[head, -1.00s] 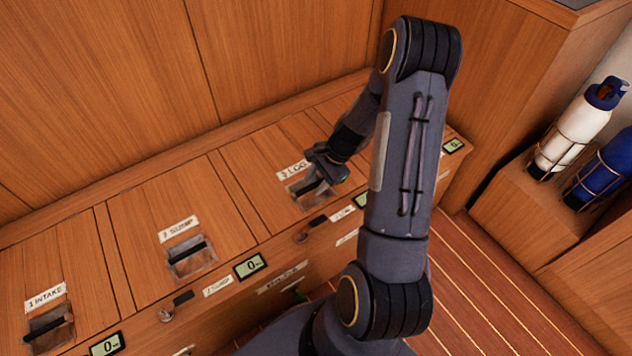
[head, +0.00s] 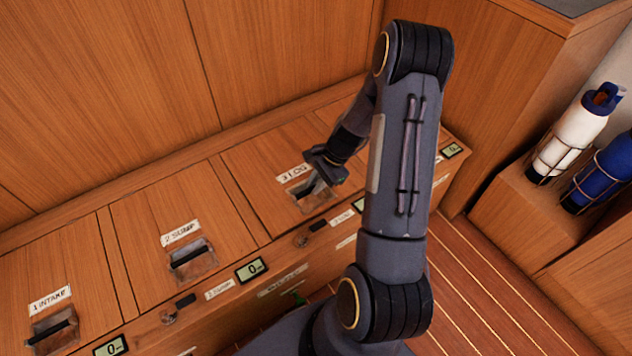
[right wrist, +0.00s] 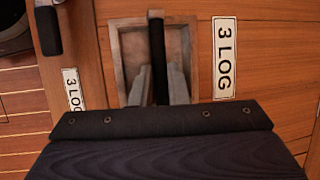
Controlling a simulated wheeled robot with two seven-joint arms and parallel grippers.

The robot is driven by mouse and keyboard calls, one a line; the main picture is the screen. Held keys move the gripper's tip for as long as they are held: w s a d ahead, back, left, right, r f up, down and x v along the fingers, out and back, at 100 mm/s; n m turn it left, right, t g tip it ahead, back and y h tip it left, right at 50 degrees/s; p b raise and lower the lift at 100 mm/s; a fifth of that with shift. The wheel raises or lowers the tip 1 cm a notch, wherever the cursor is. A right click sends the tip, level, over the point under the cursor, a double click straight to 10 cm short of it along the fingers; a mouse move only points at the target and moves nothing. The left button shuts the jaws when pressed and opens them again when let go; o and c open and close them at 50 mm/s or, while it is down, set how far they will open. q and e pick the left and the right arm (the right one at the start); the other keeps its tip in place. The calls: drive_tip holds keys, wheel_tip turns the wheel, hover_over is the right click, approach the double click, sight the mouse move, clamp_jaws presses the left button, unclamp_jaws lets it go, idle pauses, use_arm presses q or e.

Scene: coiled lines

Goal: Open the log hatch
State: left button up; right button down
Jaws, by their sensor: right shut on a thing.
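The log hatch (head: 262,165) is the wooden lid labelled "3 LOG" on the bench, right of the sump lid. It looks flat and closed in the head view. Near its front edge is a recessed pull (right wrist: 128,50) with a black bar (right wrist: 157,45) across it. My right gripper (head: 316,187) reaches down into this recess. In the right wrist view, its grey fingers (right wrist: 160,82) sit on both sides of the bar, shut on it. The wrist housing hides the lower part of the bar. My left gripper is not in view.
The sump lid (head: 150,210) and intake lid (head: 40,270) lie to the left, both closed. Small displays (head: 252,269) and latches (head: 170,318) line the bench front. A wooden wall (head: 110,90) rises behind. Bottles (head: 575,135) stand in racks at right, with striped floor (head: 490,290) below.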

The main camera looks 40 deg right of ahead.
drive_tip(key=w+r+g+p, duration=0.2)
drive_tip(key=w+r+p, duration=0.5)
drive_tip(key=r, duration=0.3)
drive_tip(key=w+d+r+m+g+p, duration=0.1)
drive_tip(key=w+r+g+p, duration=0.2)
drive_tip(key=w+r+p, duration=0.4)
drive_tip(key=shift+d+r+y+p, duration=0.25)
drive_tip(key=shift+r+p, duration=0.95)
drive_tip(key=shift+r, duration=0.85)
drive_tip(key=shift+a, duration=0.1)
drive_tip(key=c, duration=1.4)
unclamp_jaws()
drive_tip(key=shift+w+f, duration=0.15)
drive_tip(key=shift+f, duration=0.05)
